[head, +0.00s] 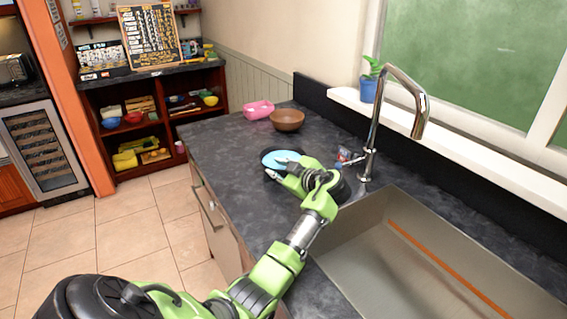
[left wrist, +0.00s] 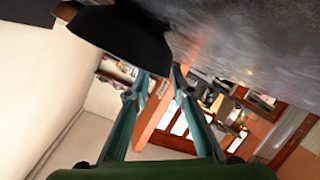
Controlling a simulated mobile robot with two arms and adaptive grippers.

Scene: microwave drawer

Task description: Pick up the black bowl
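The black bowl (head: 268,168) sits on the dark countertop, with a light blue inside showing in the head view. In the left wrist view, its black outer side (left wrist: 125,38) fills the upper left, in a picture that is turned over. My left gripper (head: 277,168) is at the near side of the bowl and hides part of it. In the left wrist view, the fingers of my left gripper (left wrist: 155,84) are apart with nothing held between them. The tips are close to the bowl's rim; I cannot tell if they touch it. My right gripper is not in view.
A brown bowl (head: 287,120) and a pink container (head: 258,109) stand farther back on the counter (head: 225,145). A tall faucet (head: 374,130) and a steel sink (head: 400,270) are to the right. A small packet (head: 343,155) lies beside the faucet. The counter left of the bowl is clear.

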